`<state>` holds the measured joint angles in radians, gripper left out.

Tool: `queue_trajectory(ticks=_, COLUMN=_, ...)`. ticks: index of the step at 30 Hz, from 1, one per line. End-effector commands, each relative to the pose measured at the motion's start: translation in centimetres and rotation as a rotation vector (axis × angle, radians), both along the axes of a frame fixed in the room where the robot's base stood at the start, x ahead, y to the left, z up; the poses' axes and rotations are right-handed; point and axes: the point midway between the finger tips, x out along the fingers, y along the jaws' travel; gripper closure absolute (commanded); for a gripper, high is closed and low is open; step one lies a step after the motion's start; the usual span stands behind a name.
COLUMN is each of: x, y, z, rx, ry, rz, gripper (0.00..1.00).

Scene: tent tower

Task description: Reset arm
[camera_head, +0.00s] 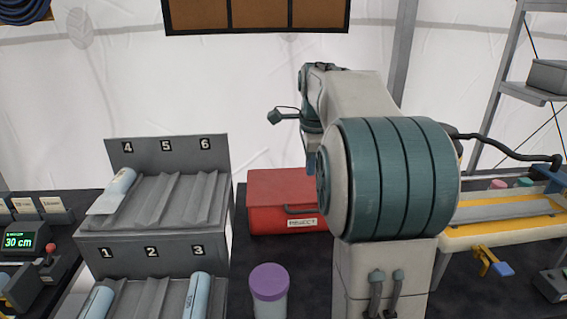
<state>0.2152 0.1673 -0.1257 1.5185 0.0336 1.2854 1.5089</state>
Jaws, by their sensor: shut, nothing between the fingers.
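My arm rises in front of the red box and bends over at the top. My gripper (308,158) points down at the left side of the arm, partly hidden behind the big arm joint. Its fingers show only as a narrow dark shape, shut and empty. It hangs in front of the white tent wall, above the red box (275,187), and appears apart from it.
A grey numbered rack (165,148) at left holds several pale blue rolls. A purple-lidded jar (269,283) stands front centre. A display reading 30 cm (22,241) is far left. A yellow-edged conveyor (500,212) and grey shelving (548,78) are right.

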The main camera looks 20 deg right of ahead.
Motion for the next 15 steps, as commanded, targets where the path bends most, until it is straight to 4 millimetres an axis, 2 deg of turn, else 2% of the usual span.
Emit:
queue_trajectory(ticks=6, x=0.0, y=0.0, z=0.1, rx=0.000, ry=0.000, rz=0.000, gripper=1.00)
queue_trajectory(ticks=8, x=-0.9, y=1.0, z=0.0, rx=-0.007, ry=-0.002, rz=0.072, gripper=1.00)
queue_trajectory(ticks=11, x=-3.0, y=3.2, z=-0.5, rx=-0.031, ry=-0.006, rz=0.257, gripper=1.00)
queue_trajectory(ticks=15, x=-7.1, y=6.9, z=-2.1, rx=-0.085, ry=-0.014, rz=0.605, gripper=1.00)
